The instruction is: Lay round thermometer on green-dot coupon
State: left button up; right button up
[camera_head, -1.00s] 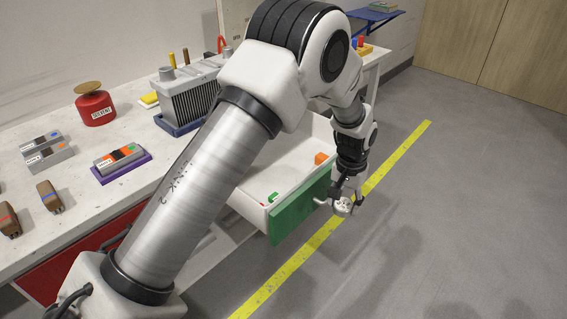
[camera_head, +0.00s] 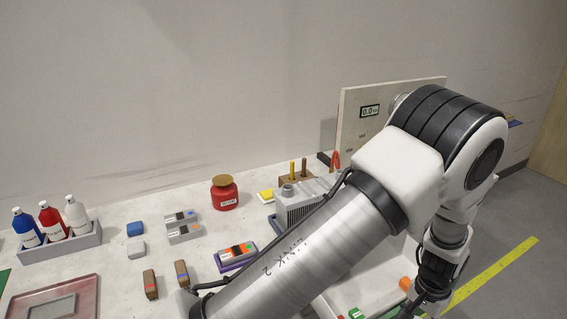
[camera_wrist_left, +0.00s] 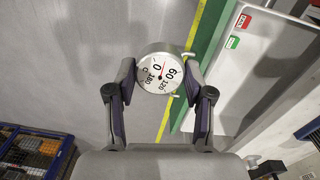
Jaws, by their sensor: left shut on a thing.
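My left gripper (camera_wrist_left: 160,80) is shut on the round thermometer (camera_wrist_left: 159,72), a white dial in a metal rim with a red needle. It holds the dial between both fingers, face toward the wrist camera, above the floor beside the green front of an open drawer. In the head view the left wrist is at the lower right, and the thermometer is out of frame. I cannot identify a green-dot coupon. A green piece with a white mark (camera_wrist_left: 233,42) lies in the drawer. My right gripper is not in view.
The open white drawer (camera_wrist_left: 225,90) also holds a red-marked piece (camera_wrist_left: 243,21). On the bench are a red can (camera_head: 225,194), a finned block (camera_head: 297,212), a device on a purple tray (camera_head: 237,256), a bottle rack (camera_head: 62,246) and a red-framed plate (camera_head: 85,292).

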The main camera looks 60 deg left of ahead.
aim_at(236, 250)
jog(key=k+l+u, duration=0.1)
jog(key=u, duration=0.35)
jog(key=k+u, duration=0.2)
jog(key=u, duration=0.3)
jog(key=i+u, duration=0.15)
jog(key=i, duration=0.2)
jog(key=i+j, duration=0.4)
jog(key=i, duration=0.15)
